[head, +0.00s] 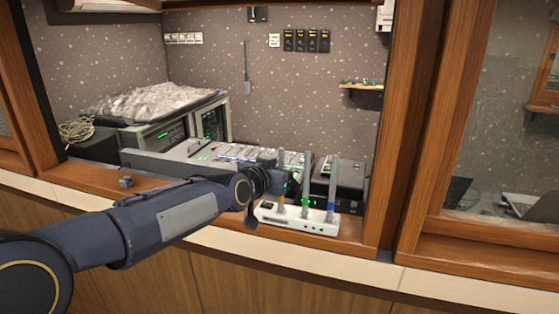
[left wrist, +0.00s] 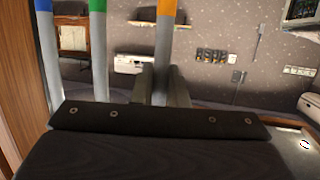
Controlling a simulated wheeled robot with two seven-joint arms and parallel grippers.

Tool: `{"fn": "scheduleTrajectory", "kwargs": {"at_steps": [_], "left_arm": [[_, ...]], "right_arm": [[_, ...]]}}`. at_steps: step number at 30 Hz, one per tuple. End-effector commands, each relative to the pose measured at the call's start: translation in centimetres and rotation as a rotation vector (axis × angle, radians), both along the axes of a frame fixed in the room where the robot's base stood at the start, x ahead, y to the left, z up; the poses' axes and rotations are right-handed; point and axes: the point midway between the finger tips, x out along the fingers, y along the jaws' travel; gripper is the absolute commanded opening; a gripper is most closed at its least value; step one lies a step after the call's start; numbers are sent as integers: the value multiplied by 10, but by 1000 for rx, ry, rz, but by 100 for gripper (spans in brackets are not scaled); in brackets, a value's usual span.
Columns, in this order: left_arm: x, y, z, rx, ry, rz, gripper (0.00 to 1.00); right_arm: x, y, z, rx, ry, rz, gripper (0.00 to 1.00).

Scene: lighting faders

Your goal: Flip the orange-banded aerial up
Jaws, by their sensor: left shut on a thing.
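A white box (head: 318,224) stands on the wooden sill with three grey aerials. The orange-banded aerial (head: 281,157) is the leftmost and looks upright in the head view; my gripper partly hides its lower part. Its orange band (left wrist: 166,14) shows in the left wrist view. The green-banded aerial (head: 306,180) is in the middle and the blue-banded aerial (head: 332,180) is at the right; both stand upright. My left gripper (head: 280,183) is shut on the orange-banded aerial, which runs between its fingers (left wrist: 163,84) in the left wrist view. My right gripper is out of view.
A black box (head: 340,187) stands close behind the aerials. A fader desk (head: 228,151) lies behind my left arm. A small grey block (head: 126,182) sits on the sill. The wooden window post (head: 403,130) rises to the right of the white box.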

Motion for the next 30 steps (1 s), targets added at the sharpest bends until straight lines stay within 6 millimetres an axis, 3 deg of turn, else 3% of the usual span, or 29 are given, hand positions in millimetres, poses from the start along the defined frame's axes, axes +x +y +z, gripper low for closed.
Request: {"fn": "scheduleTrajectory", "kwargs": {"at_steps": [8,9,14,23,30], "left_arm": [[1,0,0,-1,2,1,0],[1,0,0,-1,2,1,14],[1,0,0,-1,2,1,34],[-2,1,1,-1,0,1,34],[-31,17,9,-2,-2,0,34]], "right_arm": [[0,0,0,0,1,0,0],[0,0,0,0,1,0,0],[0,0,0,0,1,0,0],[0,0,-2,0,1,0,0],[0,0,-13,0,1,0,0]]}}
